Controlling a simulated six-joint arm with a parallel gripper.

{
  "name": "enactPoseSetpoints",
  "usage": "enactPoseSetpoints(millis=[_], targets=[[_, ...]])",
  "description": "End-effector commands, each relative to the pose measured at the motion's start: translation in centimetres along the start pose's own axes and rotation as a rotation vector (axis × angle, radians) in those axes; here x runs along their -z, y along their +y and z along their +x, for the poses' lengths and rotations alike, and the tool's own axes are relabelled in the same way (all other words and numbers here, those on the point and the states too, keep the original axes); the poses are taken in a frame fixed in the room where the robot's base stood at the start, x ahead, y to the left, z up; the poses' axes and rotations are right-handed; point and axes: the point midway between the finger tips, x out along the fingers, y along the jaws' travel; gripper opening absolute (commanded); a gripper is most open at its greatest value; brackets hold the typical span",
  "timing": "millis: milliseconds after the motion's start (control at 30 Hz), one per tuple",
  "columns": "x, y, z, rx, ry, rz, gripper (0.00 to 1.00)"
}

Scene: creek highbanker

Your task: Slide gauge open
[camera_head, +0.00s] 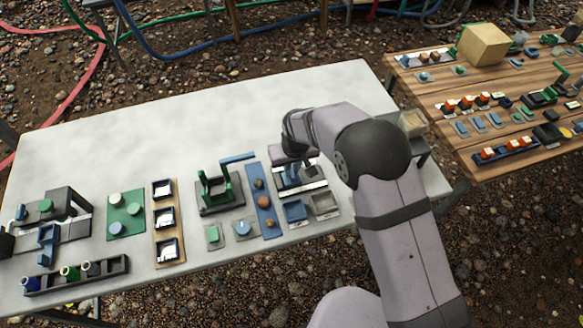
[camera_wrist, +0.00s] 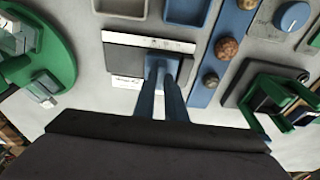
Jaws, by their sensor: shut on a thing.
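The gauge (camera_head: 302,187) sits near the front edge of the pale table in the head view, partly hidden under my wrist. In the wrist view the gauge (camera_wrist: 122,58) is a dark grey body with a pale marked strip along one side. A blue slider (camera_wrist: 170,66) stands on it, right of its middle. My gripper (camera_wrist: 161,88) comes in from the bottom of that view, its two narrow fingers close together and shut on the slider. The fingertips and the contact are partly hidden. In the head view my gripper (camera_head: 296,168) is over the gauge, its fingers mostly hidden.
Close by are a blue strip with brown stones (camera_head: 262,205), a green bracket on a dark base (camera_head: 222,196), a blue tray (camera_head: 295,211) and a grey tray (camera_head: 324,205). The table's back half (camera_head: 170,135) is clear. A crowded wooden table (camera_head: 440,95) stands right.

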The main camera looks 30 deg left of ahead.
Motion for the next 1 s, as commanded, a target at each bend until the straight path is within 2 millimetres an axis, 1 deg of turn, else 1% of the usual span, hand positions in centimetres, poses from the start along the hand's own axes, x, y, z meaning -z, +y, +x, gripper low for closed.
enactPoseSetpoints(millis=[267,1000], targets=[[-0.1,0.4,0.0,0.0,-0.002,0.002,0.0],[-0.1,4.3,0.0,0.0,-0.002,0.002,0.0]])
